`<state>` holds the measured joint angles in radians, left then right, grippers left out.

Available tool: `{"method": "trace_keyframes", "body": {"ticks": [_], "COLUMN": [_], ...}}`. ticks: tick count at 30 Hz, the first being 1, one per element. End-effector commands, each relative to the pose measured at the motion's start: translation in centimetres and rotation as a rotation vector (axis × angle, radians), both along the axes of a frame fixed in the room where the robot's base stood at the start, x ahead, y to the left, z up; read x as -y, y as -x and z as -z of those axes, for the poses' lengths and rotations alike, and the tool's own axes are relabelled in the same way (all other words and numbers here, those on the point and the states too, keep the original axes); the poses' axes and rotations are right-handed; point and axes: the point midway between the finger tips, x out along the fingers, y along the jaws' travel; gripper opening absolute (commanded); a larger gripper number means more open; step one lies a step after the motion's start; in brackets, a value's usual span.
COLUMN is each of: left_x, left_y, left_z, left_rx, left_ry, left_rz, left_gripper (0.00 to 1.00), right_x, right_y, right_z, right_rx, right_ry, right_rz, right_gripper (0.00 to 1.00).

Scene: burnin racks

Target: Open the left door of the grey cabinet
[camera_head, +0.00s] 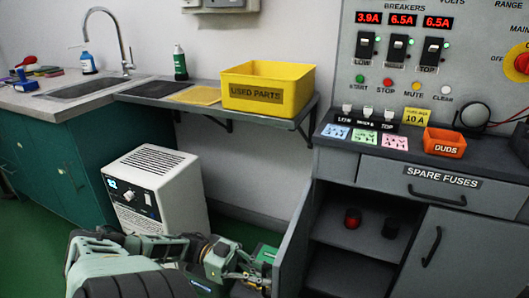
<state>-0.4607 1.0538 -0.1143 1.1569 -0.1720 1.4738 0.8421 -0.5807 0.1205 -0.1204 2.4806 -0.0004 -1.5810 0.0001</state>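The grey cabinet (425,185) stands at the right under the breaker panel. Its left door (293,245) is swung wide open towards me, seen nearly edge-on. Inside the opening, a red-topped item and a dark item stand on a shelf (350,238). The right door (437,255) is shut and has a black handle (431,247). My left gripper (262,275) is at the outer face of the open left door, close to its lower part. The door's handle and the fingertips are not clear, so I cannot tell whether it grips anything. My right gripper is out of view.
A white unit (155,195) stands on the green floor left of my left gripper. A wall shelf (215,105) with a yellow bin (268,90) is above. A drawer labelled SPARE FUSES (445,187) is shut, and an orange DUDS bin (444,142) sits on the cabinet top.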

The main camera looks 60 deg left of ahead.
Motion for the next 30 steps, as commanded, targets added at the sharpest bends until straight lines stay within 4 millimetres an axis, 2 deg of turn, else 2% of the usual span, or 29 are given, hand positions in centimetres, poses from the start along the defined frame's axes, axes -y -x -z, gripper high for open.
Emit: {"method": "trace_keyframes", "body": {"ticks": [1,4,16,30], "left_x": [0.0,0.0,-0.6,-7.8], "left_y": [0.1,0.1,0.3,4.5], "left_z": [0.1,0.1,0.1,0.1], "left_rx": [-0.004,-0.004,-0.002,-0.001], "left_ry": [-0.001,-0.001,-0.002,-0.003], "left_rz": [0.001,0.001,-0.001,-0.004], "left_gripper": [0.09,0.17,0.17,0.17], "right_x": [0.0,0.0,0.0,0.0], "right_y": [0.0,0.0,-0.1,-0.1], "right_z": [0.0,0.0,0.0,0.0], "right_rx": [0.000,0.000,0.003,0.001], "right_ry": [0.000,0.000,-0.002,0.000], "right_rz": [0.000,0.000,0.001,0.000], "right_gripper": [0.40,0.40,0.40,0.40]}}
